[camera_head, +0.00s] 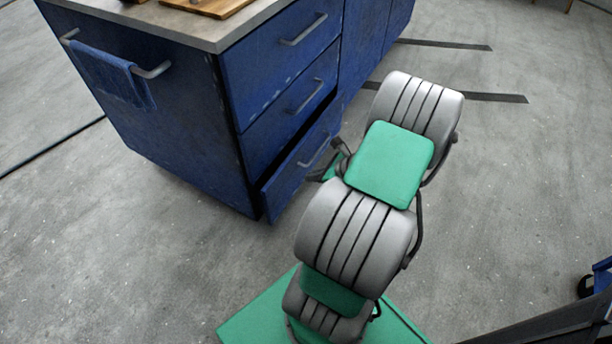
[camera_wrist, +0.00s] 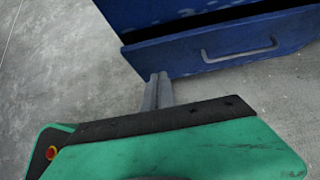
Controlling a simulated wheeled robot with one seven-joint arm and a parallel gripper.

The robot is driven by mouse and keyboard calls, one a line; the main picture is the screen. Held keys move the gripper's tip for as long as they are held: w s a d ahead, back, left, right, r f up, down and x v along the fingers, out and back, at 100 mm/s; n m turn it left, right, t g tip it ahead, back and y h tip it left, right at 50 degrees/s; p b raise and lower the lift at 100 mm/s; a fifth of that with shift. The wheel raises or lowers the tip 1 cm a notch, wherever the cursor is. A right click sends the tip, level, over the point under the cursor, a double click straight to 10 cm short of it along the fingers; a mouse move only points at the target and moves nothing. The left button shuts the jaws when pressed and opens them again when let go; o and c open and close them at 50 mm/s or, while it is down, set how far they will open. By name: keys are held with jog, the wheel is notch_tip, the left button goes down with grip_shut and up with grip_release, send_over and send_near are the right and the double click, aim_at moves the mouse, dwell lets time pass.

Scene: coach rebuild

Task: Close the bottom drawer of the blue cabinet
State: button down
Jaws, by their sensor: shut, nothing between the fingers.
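The blue cabinet (camera_head: 180,140) stands at the upper left of the head view, with three drawers on its front. The bottom drawer (camera_head: 298,172) is pulled out a little, with a dark gap above its front. In the wrist view the bottom drawer (camera_wrist: 230,45) shows its grey bar handle (camera_wrist: 238,52) and a dark opening above. My gripper (camera_wrist: 158,80) is shut and empty, its grey fingertips close to the drawer front's lower left part. I cannot tell whether they touch it. In the head view my arm mostly hides the gripper.
The two upper drawers, middle (camera_head: 290,105) and top (camera_head: 285,50), look shut. A blue towel (camera_head: 115,75) hangs from a rail on the cabinet's side. Wooden boards (camera_head: 207,5) lie on the grey countertop (camera_head: 165,22).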

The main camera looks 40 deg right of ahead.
aim_at(280, 176)
jog(key=b+x, duration=0.1)
jog(key=x, duration=0.2)
jog(key=r+b+x, duration=0.1)
jog(key=x, duration=0.2)
jog(key=w+b+x, duration=0.1)
jog(key=b+x, duration=0.1)
jog(key=x, duration=0.2)
jog(key=shift+w+a+r, duration=0.1)
jog(key=shift+a+r, duration=0.1)
jog(key=shift+a, duration=0.05)
jog(key=shift+w+a+r, duration=0.15)
jog(key=shift+w, duration=0.35)
